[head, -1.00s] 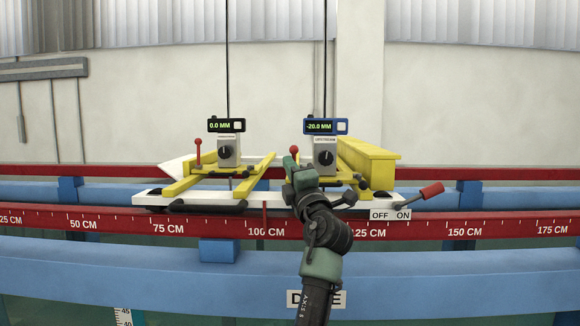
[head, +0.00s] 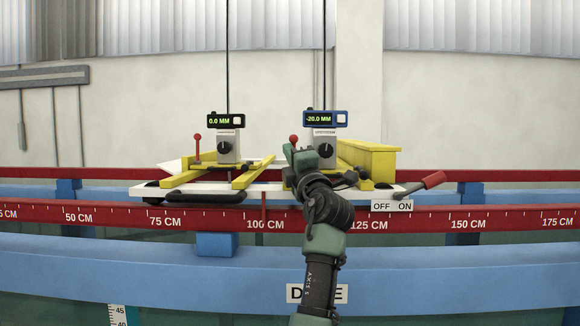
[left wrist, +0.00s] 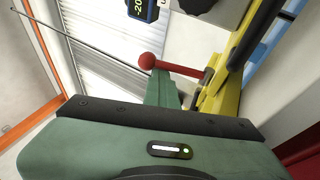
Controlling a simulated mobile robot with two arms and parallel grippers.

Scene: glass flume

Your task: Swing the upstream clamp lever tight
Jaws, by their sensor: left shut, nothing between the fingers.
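The upstream clamp lever (left wrist: 185,69) is a short red bar with a red ball at its end, fixed at a yellow frame in the left wrist view. My right gripper is out of view.
A second gauge (head: 227,147) reading 0.0 MM has its own upright red lever (head: 197,147) to the left. A yellow beam (head: 370,160) stands right of the upstream gauge. A red-handled ON/OFF lever (head: 421,184) sticks out at right. The red scale rail (head: 200,217) runs in front.

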